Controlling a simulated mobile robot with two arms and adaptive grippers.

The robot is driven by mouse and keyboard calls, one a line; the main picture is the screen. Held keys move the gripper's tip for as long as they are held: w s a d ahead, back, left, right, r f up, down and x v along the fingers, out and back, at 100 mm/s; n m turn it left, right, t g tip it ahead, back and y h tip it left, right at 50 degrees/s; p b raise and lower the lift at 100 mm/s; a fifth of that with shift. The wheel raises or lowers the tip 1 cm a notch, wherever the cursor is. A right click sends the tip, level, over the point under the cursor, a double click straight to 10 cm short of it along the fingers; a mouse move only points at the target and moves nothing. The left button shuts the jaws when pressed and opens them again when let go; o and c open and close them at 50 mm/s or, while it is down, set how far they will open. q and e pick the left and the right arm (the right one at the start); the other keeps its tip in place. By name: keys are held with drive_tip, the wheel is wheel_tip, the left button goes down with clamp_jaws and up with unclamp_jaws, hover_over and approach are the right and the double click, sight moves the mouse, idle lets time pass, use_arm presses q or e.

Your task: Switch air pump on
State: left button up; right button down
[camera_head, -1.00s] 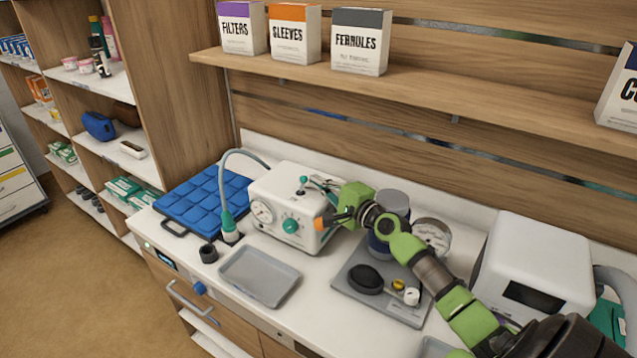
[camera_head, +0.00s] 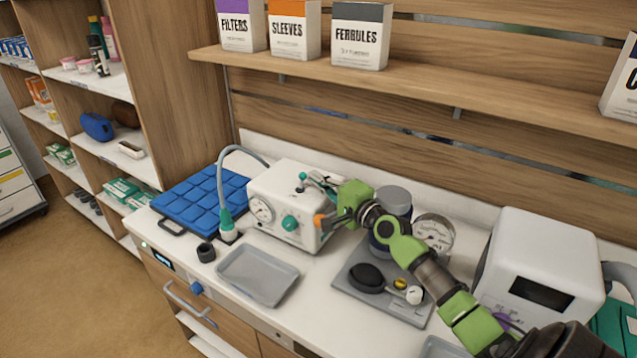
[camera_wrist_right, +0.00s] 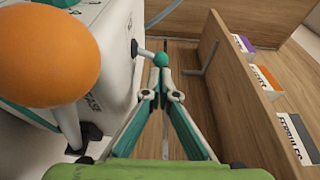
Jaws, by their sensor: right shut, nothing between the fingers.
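The air pump (camera_head: 283,198) is a white box on the counter with a round gauge, a green front knob (camera_head: 290,223) and a hose at its left. A small toggle lever with a teal ball tip (camera_head: 302,176) stands on its top. In the right wrist view, the ball tip (camera_wrist_right: 161,59) is right at my right gripper's (camera_wrist_right: 162,76) fingertips; I cannot tell if they touch. The right gripper (camera_head: 314,177) is shut and empty, reaching over the pump's top from the right. An orange knob (camera_head: 319,221) is on the pump's right side. The left gripper is not in view.
A grey tray (camera_head: 257,277) lies in front of the pump, and a blue segmented pad (camera_head: 205,198) is to its left. Right are a scale-like plate (camera_head: 358,291), a dial gauge (camera_head: 434,232) and a white device (camera_head: 535,262). A shelf (camera_head: 430,80) with boxes is above.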

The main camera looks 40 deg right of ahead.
drive_tip(key=n+b, duration=0.2)
drive_tip(key=b, duration=0.1)
drive_tip(key=a+n+t+y+b, duration=0.1)
drive_tip(key=n+b, duration=0.1)
drive_tip(key=b, duration=0.2)
drive_tip(key=s+a+n+b, duration=0.1)
drive_tip(key=n+b, duration=0.2)
drive_tip(key=b, duration=0.1)
drive_tip(key=shift+a+t, duration=0.2)
drive_tip(key=shift+t, duration=0.2)
drive_tip(key=shift+r, duration=0.3)
drive_tip(key=shift+s+d+f, duration=0.15)
drive_tip(key=shift+s+f, duration=0.1)
drive_tip(key=shift+s, duration=0.95)
drive_tip(key=shift+s+d+f, duration=0.1)
drive_tip(key=shift+s+f, duration=0.1)
drive_tip(key=shift+s, duration=1)
drive_tip(key=shift+s+d+f, duration=0.15)
drive_tip(key=shift+s+f, duration=0.1)
drive_tip(key=shift+s, duration=0.95)
drive_tip(key=shift+r+p, duration=0.1)
drive_tip(key=shift+p, duration=0.2)
